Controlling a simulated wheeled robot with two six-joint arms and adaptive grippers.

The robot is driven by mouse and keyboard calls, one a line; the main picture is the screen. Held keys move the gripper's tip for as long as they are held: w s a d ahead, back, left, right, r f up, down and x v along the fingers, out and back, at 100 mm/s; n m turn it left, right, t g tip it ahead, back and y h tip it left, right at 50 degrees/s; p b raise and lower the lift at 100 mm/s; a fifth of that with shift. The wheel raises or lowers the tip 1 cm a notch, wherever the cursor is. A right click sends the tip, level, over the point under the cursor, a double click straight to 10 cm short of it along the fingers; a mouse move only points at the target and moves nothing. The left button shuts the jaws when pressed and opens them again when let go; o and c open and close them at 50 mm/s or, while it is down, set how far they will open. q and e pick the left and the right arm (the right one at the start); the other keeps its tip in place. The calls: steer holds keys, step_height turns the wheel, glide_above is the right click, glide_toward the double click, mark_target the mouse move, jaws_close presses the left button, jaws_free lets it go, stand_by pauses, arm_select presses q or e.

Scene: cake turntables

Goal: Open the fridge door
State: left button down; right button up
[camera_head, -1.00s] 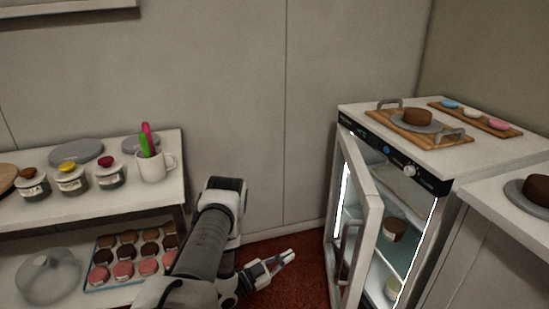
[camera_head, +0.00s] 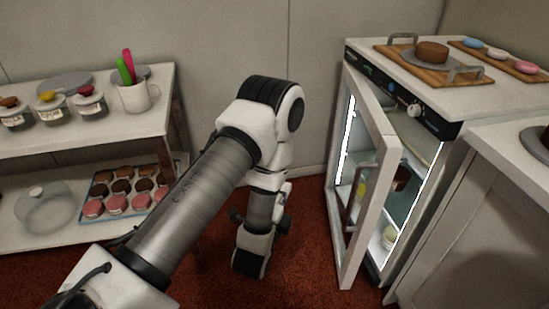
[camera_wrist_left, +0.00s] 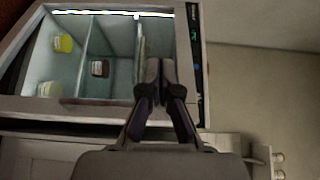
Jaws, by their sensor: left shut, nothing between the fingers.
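The white fridge (camera_head: 440,100) stands at the right, and its door (camera_head: 371,180) is partly open, hinged on its left side. The upright handle (camera_head: 354,195) is on the door's outer face. The lit inside shows shelves and jars. My left arm reaches in from the left and bends down in front of the fridge; its fingers are not clear in the head view. In the left wrist view my left gripper (camera_wrist_left: 160,80) is shut and empty, its fingertips before the fridge's open inside (camera_wrist_left: 110,50). The door is not clear there. My right gripper is not in view.
A white shelf unit (camera_head: 80,135) at the left holds jars, a mug (camera_head: 136,95) and a tray of cakes. A wooden tray with a brown cake (camera_head: 432,50) stands on the fridge. A counter (camera_head: 500,170) stands right of it. Red floor (camera_head: 310,260) is clear between.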

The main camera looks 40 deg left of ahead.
arm_select(q)
steer(key=w+a, duration=0.7)
steer(key=w, duration=0.2)
steer(key=shift+w+r+b, duration=0.15)
steer(key=shift+r+b, duration=0.05)
steer(key=shift+b, duration=0.2)
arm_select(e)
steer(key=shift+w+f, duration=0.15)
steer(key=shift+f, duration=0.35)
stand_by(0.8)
